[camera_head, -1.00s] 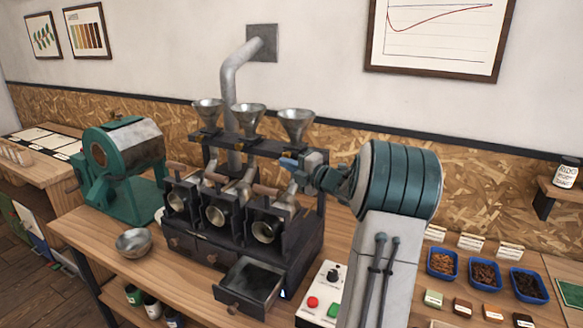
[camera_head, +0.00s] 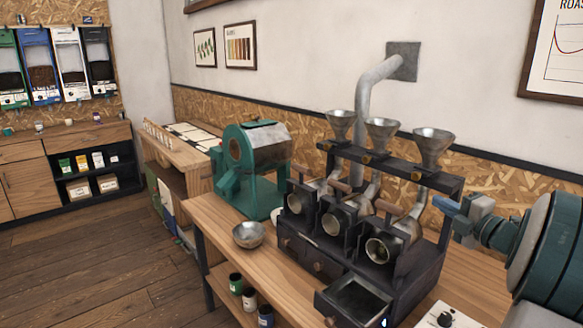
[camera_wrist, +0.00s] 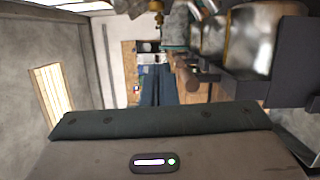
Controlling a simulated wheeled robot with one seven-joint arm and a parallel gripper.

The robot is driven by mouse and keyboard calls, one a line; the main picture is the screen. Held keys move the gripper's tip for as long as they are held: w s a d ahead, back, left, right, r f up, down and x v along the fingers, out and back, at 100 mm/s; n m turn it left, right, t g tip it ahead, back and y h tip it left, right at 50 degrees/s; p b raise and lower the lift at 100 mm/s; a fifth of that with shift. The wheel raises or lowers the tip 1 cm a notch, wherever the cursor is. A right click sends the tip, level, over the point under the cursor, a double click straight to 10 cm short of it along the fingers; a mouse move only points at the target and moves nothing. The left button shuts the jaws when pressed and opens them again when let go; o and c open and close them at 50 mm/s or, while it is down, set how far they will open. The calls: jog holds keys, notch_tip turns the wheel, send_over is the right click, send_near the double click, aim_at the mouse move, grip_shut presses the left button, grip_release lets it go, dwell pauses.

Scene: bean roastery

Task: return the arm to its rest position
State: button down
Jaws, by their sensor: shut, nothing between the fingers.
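My gripper (camera_head: 447,207) shows at the right of the head view, on my teal and grey arm. Its bluish fingers are shut with nothing between them. In the picture it overlaps the right end of the black three-barrel sample roaster (camera_head: 398,268); I cannot tell how far apart they are. In the wrist view the dark blue fingers (camera_wrist: 157,86) point away, with the roaster's dark frame (camera_wrist: 292,92) close by at the right.
The roaster's front drawer (camera_head: 352,302) is pulled open. A metal bowl (camera_head: 248,235) and a green drum machine (camera_head: 250,168) stand left of it on the bench. Open wooden floor (camera_head: 95,270) lies at the left.

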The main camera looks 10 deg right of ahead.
jog(key=a+m+g+h, duration=0.1)
jog(key=a+m+h, duration=0.2)
jog(key=m, duration=0.1)
jog(key=a+f+m+g+h, duration=0.1)
jog(key=a+m+h, duration=0.2)
jog(key=m, duration=0.2)
jog(key=a+m+g+h, duration=0.2)
jog(key=a+m+h, duration=0.1)
jog(key=a+m, duration=0.1)
jog(key=shift+w+f+m, duration=0.15)
jog(key=shift+w+m, duration=0.15)
jog(key=shift+w, duration=0.1)
jog(key=s+a+f+m+g+y, duration=0.2)
jog(key=s+a+f+m+g, duration=0.2)
jog(key=s+a, duration=0.6)
jog(key=s+a+f+m+g+y, duration=0.2)
jog(key=s+a+f+m+g, duration=0.2)
jog(key=s, duration=0.9)
jog(key=a+f+g, duration=0.2)
jog(key=a+f, duration=0.2)
jog(key=a, duration=0.2)
jog(key=shift+s+f+g, duration=0.15)
jog(key=shift+f+g, duration=0.1)
jog(key=shift+g, duration=0.05)
